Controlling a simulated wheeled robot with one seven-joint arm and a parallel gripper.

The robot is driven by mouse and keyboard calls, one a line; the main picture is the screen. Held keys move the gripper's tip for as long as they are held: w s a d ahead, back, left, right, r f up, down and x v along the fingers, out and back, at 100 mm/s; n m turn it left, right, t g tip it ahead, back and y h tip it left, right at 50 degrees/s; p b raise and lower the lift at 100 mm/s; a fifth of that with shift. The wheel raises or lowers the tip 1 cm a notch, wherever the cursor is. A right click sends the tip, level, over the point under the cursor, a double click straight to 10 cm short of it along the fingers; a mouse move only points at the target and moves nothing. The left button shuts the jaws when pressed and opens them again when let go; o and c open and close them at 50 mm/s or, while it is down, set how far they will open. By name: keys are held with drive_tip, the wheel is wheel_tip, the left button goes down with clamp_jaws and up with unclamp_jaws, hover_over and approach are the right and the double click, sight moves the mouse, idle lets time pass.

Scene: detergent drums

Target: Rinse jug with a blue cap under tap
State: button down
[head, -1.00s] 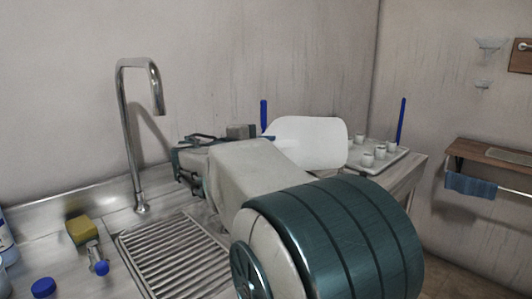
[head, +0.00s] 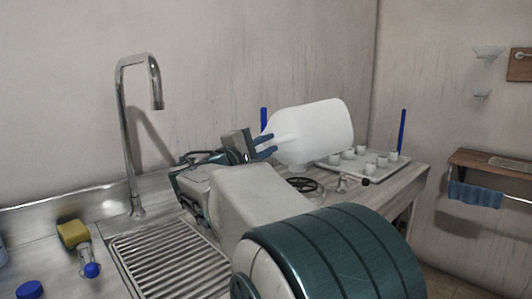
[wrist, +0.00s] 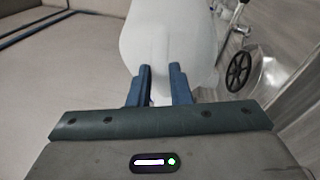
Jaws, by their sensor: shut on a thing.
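The white jug (head: 318,130) is tilted nearly on its side in the air, above the counter to the right of the sink. My gripper (head: 268,146) is shut on it; in the wrist view the two blue fingers (wrist: 159,82) close on a narrow part of the white jug (wrist: 165,35). No blue cap shows on the jug, and its far end is out of the wrist view. The tap (head: 138,130) is a tall curved metal spout at the left, apart from the jug. No water shows at its mouth.
A ribbed drain grate (head: 170,258) lies below the tap. A yellow sponge (head: 72,233), a blue-capped item (head: 91,270) and a blue cap (head: 29,289) are at the left. A tray with several small cups (head: 395,166), blue posts (head: 402,130) and a black handwheel (head: 305,184) are at the right.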

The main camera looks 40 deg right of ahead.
drive_tip(key=shift+f+n+t+h+b, duration=0.15)
drive_tip(key=shift+n+t+h+b, duration=2.25)
drive_tip(key=shift+b, duration=4)
drive_tip(key=shift+n+t+h+b, duration=0.4)
drive_tip(key=shift+n+t+b, duration=0.1)
drive_tip(key=shift+b, duration=0.6)
drive_tip(key=shift+n+t+b, duration=0.4)
drive_tip(key=shift+t, duration=0.1)
